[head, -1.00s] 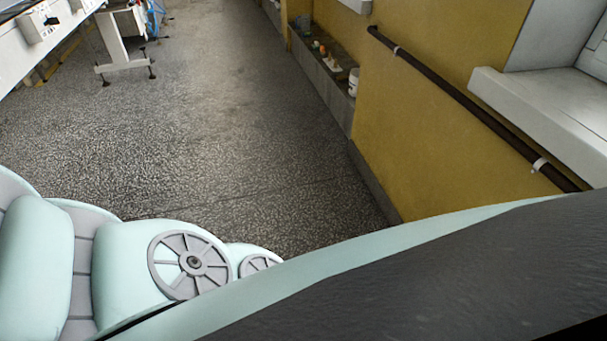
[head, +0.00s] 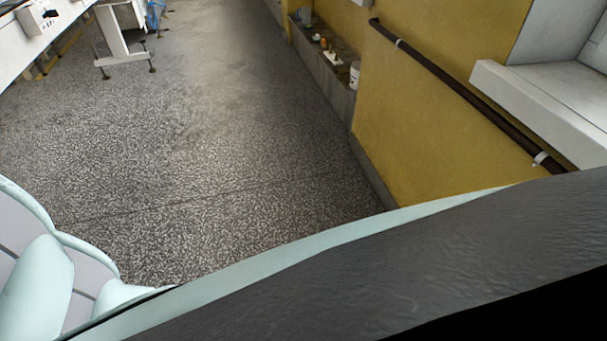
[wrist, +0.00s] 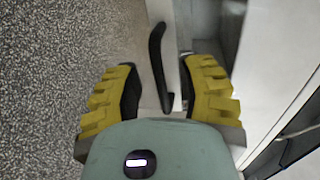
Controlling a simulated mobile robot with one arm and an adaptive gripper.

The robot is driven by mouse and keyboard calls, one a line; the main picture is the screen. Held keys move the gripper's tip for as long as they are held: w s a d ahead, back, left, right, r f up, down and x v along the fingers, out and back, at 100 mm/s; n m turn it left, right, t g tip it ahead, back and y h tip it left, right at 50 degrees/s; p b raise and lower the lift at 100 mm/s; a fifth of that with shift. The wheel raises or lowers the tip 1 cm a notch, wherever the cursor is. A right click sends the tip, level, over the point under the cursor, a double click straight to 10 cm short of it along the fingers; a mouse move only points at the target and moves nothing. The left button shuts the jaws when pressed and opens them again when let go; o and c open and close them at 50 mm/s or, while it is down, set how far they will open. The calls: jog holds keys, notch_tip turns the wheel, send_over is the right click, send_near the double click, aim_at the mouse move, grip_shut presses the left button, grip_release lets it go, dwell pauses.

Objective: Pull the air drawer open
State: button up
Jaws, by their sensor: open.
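In the wrist view, my gripper (wrist: 166,72) has its two yellow-padded fingers spread wide. A curved black handle (wrist: 157,48) stands in the gap between them, with its lower end close to my palm. The handle is on the narrow pale front of what looks like the air drawer (wrist: 184,98). The right finger overlaps the side behind this front, and the left finger is on the floor side. I cannot tell whether either finger touches the handle. The head view shows neither the drawer nor my gripper.
A grey recess (wrist: 209,22) lies right of the drawer front, beside a pale panel (wrist: 266,65). Speckled floor (head: 200,150) is clear ahead in the head view. A yellow wall (head: 440,120) with a dark pipe (head: 465,90) runs along the right. A white table leg (head: 113,35) stands far left.

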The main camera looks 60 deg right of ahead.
jog(key=shift+w+a, duration=0.15)
jog(key=shift+w, duration=0.15)
jog(key=shift+c, duration=0.2)
grip_shut()
jog(key=shift+s, duration=0.1)
